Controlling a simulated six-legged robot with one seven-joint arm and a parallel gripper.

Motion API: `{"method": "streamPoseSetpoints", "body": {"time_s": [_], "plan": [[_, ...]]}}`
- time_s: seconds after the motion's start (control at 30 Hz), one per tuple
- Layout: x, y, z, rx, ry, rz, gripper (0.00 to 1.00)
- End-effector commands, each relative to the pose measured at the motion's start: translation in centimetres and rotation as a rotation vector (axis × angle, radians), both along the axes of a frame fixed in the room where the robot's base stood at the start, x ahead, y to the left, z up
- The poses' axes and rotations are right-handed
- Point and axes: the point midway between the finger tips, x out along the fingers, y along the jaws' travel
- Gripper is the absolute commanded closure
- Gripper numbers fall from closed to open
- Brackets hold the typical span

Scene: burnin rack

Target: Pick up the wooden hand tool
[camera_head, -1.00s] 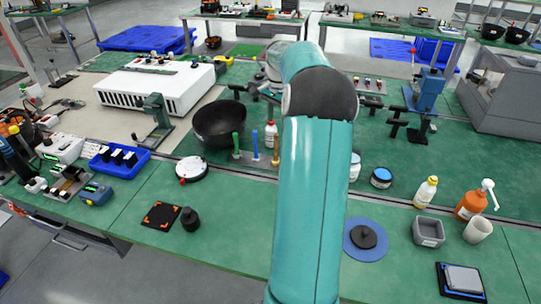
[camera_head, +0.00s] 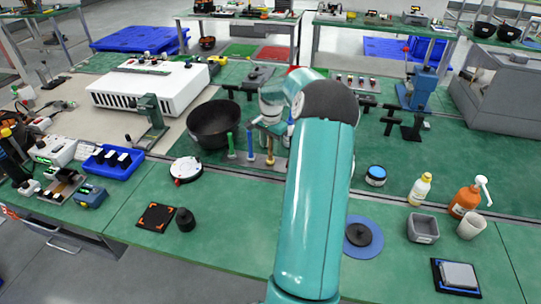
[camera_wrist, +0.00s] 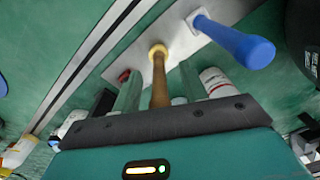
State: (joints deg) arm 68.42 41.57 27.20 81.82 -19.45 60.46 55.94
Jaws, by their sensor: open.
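The wooden hand tool (camera_wrist: 158,75) stands in a grey rack plate (camera_wrist: 187,45), its round tan head and brown shaft showing in the wrist view. It also shows in the head view (camera_head: 270,153), at the right end of a short row of tools. My gripper (camera_wrist: 161,72) is open, with one green finger on each side of the wooden tool. Nothing is gripped, and I cannot tell whether either finger touches it. A blue-handled tool (camera_wrist: 240,42) stands beside it in the same rack. In the head view my gripper (camera_head: 268,127) is just above the row.
A green-handled tool (camera_head: 231,145) stands at the row's left end. A black bowl (camera_head: 214,124) is left of the rack. A white bottle (camera_wrist: 215,82) is close behind the right finger. A blue-lidded jar (camera_head: 375,176) stands to the right. The front green bench is partly clear.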

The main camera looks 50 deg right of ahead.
Motion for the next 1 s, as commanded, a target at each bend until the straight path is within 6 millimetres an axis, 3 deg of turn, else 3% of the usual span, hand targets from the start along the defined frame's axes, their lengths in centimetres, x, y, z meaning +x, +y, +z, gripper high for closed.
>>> {"method": "streamPoseSetpoints", "body": {"time_s": [0.1,0.3,0.73,1.0], "plan": [[0.0,0.0,0.0,0.000,0.000,0.000,0.61],[0.0,0.0,0.1,0.000,0.000,0.000,1.00],[0.1,0.0,0.7,-0.002,-0.001,0.001,1.00],[-0.5,0.3,4.1,-0.004,0.000,0.000,1.00]]}}
